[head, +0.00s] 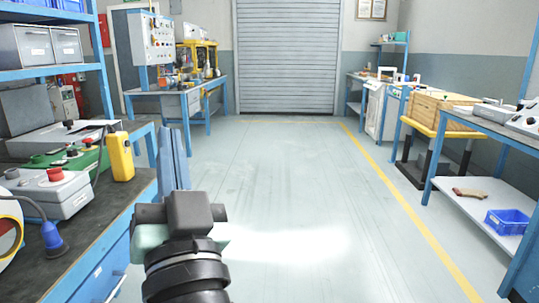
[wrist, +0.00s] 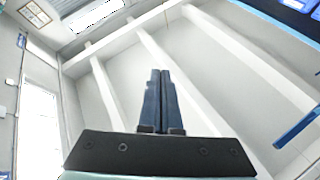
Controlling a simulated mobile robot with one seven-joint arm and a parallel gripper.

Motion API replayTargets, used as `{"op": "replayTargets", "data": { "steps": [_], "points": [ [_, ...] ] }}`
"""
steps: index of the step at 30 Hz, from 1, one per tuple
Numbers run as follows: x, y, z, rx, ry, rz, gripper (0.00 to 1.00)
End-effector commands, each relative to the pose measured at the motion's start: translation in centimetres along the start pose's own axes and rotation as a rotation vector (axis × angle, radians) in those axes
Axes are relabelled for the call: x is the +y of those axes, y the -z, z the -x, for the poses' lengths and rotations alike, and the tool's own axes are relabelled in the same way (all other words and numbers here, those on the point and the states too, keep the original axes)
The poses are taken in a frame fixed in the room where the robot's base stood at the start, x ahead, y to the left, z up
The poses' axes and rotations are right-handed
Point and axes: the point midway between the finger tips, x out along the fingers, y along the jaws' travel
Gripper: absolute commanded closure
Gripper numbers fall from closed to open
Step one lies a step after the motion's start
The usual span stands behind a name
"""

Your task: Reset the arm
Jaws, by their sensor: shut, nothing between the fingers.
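My gripper (head: 172,160) is raised in front of me in the head view, left of the middle, with its blue fingers pointing up. In the wrist view the two fingers (wrist: 160,100) lie side by side, touching, with nothing between them. The fingers are in the air, to the right of the left workbench (head: 120,222), and touch nothing that I can see. The wrist view looks up at the ceiling beams (wrist: 165,62).
A yellow handheld box (head: 120,157) and a grey control box (head: 48,192) stand on the left bench, close to my arm. The floor (head: 290,190) ahead is clear up to the roller shutter (head: 287,55). Benches with a wooden crate (head: 440,108) and a blue bin (head: 507,221) line the right.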

Motion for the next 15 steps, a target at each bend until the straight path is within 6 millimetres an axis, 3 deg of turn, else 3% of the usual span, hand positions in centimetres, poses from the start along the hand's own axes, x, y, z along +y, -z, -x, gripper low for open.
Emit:
{"op": "replayTargets", "data": {
  "steps": [1,3,8,9,15],
  "points": [
    [0.3,4.5,0.3,0.078,-0.03,0.12,1.0],
    [0.7,9.8,1.4,0.17,-0.089,0.282,1.0],
    [0.6,21.1,5.4,0.369,-0.261,0.605,1.0],
    [-0.1,22.3,3.4,0.344,-0.248,0.583,1.0],
    [-1.9,27.2,0.1,0.339,-0.244,0.575,1.0]
  ]
}}
